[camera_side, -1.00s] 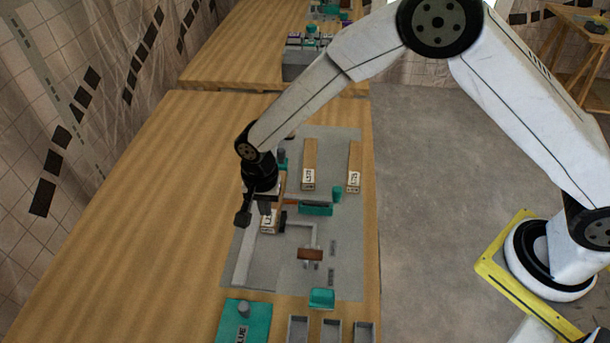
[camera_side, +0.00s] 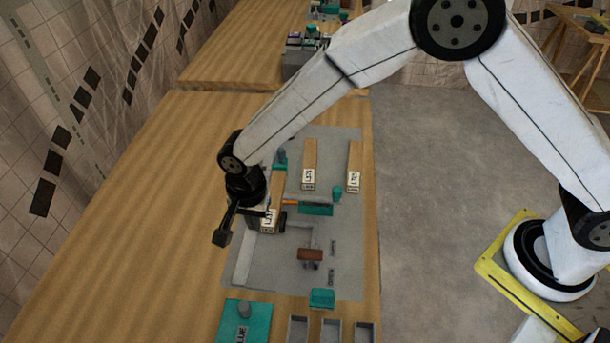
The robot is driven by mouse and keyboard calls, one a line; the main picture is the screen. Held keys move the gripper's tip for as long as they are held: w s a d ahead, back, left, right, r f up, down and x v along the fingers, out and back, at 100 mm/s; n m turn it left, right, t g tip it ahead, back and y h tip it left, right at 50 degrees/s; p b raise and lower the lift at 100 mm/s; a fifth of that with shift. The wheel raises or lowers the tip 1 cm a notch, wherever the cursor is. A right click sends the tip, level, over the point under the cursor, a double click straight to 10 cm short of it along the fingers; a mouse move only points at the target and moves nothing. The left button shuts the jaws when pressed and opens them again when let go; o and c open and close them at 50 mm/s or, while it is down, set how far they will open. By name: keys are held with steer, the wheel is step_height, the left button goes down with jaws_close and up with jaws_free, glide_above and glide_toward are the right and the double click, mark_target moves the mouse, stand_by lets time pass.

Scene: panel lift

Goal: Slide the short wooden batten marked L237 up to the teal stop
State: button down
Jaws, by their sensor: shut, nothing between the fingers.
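A short wooden batten (camera_side: 276,197) lies lengthwise on the left of the grey panel, with a white label on its near end. My gripper partly covers the label, and I cannot read it. My gripper (camera_side: 263,211) is shut and empty at the batten's left side, near the labelled end; I cannot tell if it touches the wood. A teal block with a grey knob (camera_side: 280,158) stands at the batten's far end. The gap between them is too small to judge.
Two more labelled battens, a middle one (camera_side: 310,160) and a right one (camera_side: 355,162), lie on the grey panel (camera_side: 345,245). A teal holder (camera_side: 316,210) with an orange-handled tool lies right of the batten. A brown block (camera_side: 310,254) and trays (camera_side: 331,328) are nearer.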

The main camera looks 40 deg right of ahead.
mark_target(266, 225)
steer(key=shift+f, duration=0.1)
step_height(266, 225, down, 10)
steer(key=shift+f, duration=0.1)
steer(key=shift+w+d+r, duration=0.2)
steer(key=shift+w+d, duration=0.6)
steer(key=shift+d, duration=0.1)
steer(key=shift+w+d, duration=0.55)
steer(key=shift+d, duration=0.1)
steer(key=shift+w+d, duration=0.7)
steer(key=shift+d, duration=0.1)
steer(key=shift+a, duration=0.1)
